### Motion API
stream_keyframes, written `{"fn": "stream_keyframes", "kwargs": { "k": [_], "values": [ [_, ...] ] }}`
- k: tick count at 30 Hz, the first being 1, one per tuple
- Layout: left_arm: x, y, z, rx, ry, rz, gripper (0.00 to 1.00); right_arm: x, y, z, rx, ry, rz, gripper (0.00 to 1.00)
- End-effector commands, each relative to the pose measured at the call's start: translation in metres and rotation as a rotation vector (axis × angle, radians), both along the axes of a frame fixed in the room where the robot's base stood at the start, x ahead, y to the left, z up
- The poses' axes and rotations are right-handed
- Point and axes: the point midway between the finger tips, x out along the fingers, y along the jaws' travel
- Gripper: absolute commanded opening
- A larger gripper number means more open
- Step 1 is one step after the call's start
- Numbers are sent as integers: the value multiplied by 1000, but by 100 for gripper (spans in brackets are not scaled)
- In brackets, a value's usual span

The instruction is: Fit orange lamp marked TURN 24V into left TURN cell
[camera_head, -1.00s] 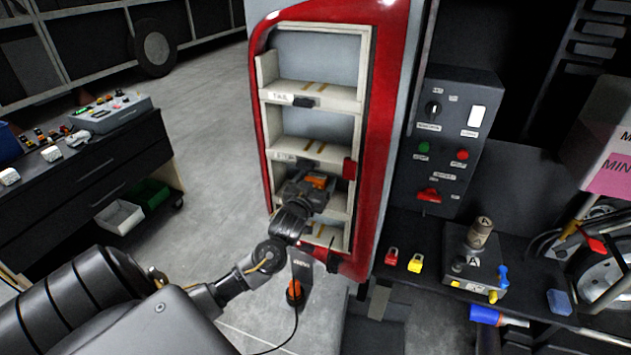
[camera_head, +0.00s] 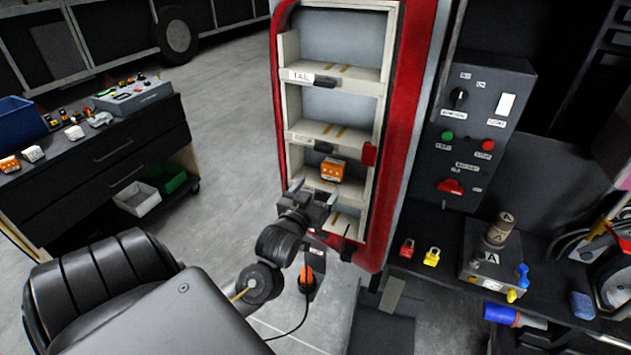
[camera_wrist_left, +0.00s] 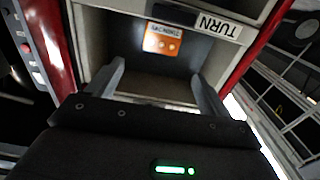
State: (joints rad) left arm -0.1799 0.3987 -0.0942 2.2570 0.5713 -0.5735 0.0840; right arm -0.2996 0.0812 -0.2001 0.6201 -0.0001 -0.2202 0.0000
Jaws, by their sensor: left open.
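The orange lamp (camera_head: 333,170) sits in the third cell from the top of the rack (camera_head: 292,110). In the left wrist view the lamp (camera_wrist_left: 162,40) stands inside the cell by the TURN label (camera_wrist_left: 218,25), which appears upside down; the lamp's lettering is too small to read surely. My left gripper (camera_head: 318,196) is open and empty in front of and just below the lamp, apart from it. Its two fingers (camera_wrist_left: 158,75) point into the cell in the left wrist view. The gripper hides the shelf edge and part of the lowest cell in the head view. My right gripper is out of view.
The upper cells, one labelled TAIL (camera_head: 301,77), are empty. A red panel edge (camera_head: 402,130) borders the rack at right, beside a grey switch box (camera_head: 478,130). A black drawer bench (camera_head: 100,150) with several lamps stands at left. A cabled orange-tipped tool (camera_head: 307,277) hangs below the gripper.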

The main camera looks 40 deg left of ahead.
Motion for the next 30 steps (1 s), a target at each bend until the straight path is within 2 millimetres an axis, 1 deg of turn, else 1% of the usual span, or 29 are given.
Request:
{"fn": "stream_keyframes", "kwargs": {
  "k": [4,14,16,17,19,20,21,23,24,26,27,29,30],
  "values": [
    [-7,-2,0,-1,0,1,80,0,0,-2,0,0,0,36],
    [-7,-2,0,0,1,1,80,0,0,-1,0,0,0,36],
    [-5,-2,-8,4,17,2,80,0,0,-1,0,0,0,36],
    [-4,-2,-15,7,31,2,80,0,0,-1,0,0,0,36],
    [2,-1,-46,21,92,4,80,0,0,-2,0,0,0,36],
    [4,-1,-65,29,129,2,80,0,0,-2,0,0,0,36],
    [6,-2,-96,41,189,0,80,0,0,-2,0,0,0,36],
    [5,-4,-151,60,293,-12,80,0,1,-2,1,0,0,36],
    [1,-7,-190,71,368,-22,80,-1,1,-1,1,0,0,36],
    [-11,-12,-248,84,477,-44,80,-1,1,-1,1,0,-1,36],
    [-23,-16,-286,89,551,-61,80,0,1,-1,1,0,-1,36],
    [-45,-25,-341,92,659,-91,80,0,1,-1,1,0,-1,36],
    [-62,-30,-373,93,725,-112,80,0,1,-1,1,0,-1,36]
  ]
}}
